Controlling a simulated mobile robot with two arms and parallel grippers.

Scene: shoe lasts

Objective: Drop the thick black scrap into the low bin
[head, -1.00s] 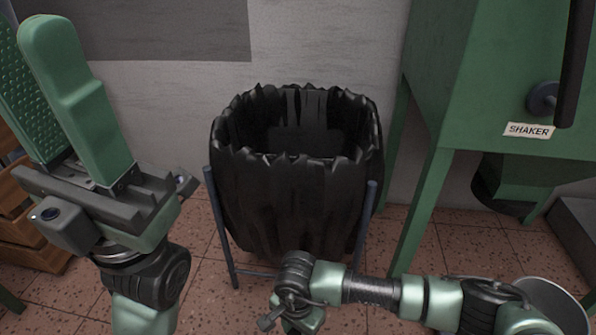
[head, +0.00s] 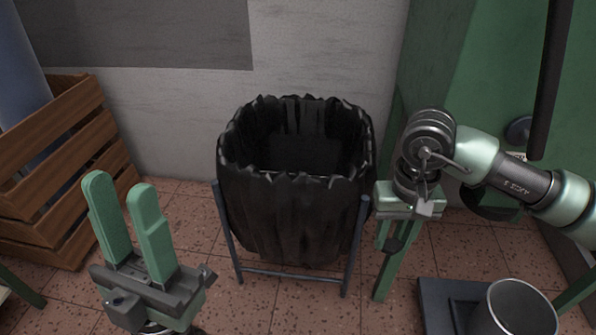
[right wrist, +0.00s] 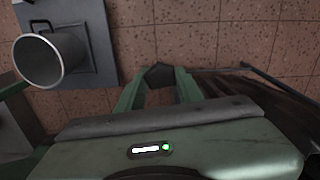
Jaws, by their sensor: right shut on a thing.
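The thick black scrap (head: 395,245) is small and dark, held between the fingertips of my right gripper (head: 394,240). In the right wrist view the scrap (right wrist: 160,75) sits between the two green fingers of the right gripper (right wrist: 159,85). That gripper points down, just right of the bin (head: 290,215), in front of the green machine's leg. The bin is lined with a ragged black bag and stands open in a blue-grey frame. My left gripper (head: 119,186) is open and empty, fingers upward, at the lower left, apart from the bin.
A wooden slatted crate (head: 60,165) stands at the left against the wall. A green machine (head: 480,70) stands at the right. A metal bucket (head: 515,310) sits on a grey platform (head: 435,300) at the lower right. Red-brown tiled floor is clear before the bin.

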